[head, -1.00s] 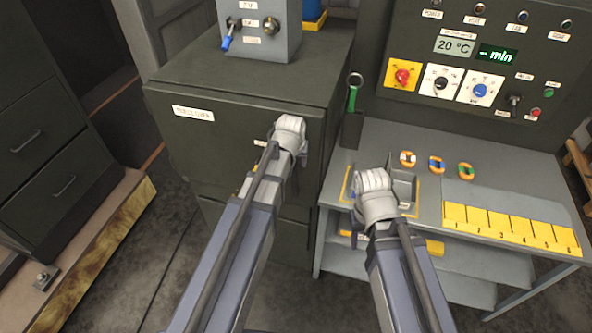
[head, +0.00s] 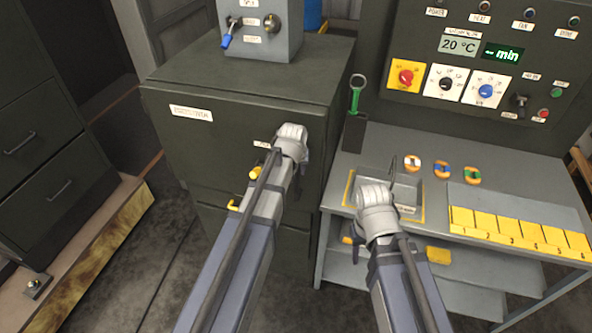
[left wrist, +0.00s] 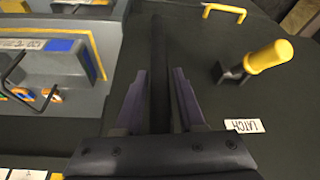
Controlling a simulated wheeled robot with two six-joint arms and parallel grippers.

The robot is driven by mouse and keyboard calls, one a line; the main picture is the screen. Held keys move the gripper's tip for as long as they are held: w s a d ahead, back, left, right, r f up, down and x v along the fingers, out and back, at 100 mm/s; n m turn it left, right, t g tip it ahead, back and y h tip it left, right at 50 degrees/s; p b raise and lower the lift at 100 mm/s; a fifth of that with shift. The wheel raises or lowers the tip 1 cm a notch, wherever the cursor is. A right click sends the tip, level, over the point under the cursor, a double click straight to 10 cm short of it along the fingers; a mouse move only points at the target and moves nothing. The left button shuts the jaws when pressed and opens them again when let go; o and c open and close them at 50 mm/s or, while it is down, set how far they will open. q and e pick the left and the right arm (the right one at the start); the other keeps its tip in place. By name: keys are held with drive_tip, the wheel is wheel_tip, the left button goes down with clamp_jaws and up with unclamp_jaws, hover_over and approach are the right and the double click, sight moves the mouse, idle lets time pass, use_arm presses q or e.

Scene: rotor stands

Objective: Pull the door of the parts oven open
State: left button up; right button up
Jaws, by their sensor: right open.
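The parts oven (head: 225,135) is a dark green cabinet with a name plate, and its door looks closed. My left gripper (head: 291,146) is at the right side of the door front. In the left wrist view a dark upright bar (left wrist: 158,60), apparently the door handle, runs between the two fingers of my left gripper (left wrist: 158,95). The fingers are open, with a gap on each side of the bar. A yellow-knobbed latch (left wrist: 268,56) with a LATCH label is beside it. My right gripper (head: 374,195) is over the bench, its fingertips hidden.
A grey control box (head: 262,30) stands on the oven. The bench (head: 385,145) at right carries a yellow-edged tray, three coloured rings (head: 437,167) and a numbered yellow strip (head: 520,233). A dark drawer cabinet (head: 50,150) is at left. Floor between is clear.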

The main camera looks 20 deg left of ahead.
use_arm(q)
clamp_jaws()
idle(1.1)
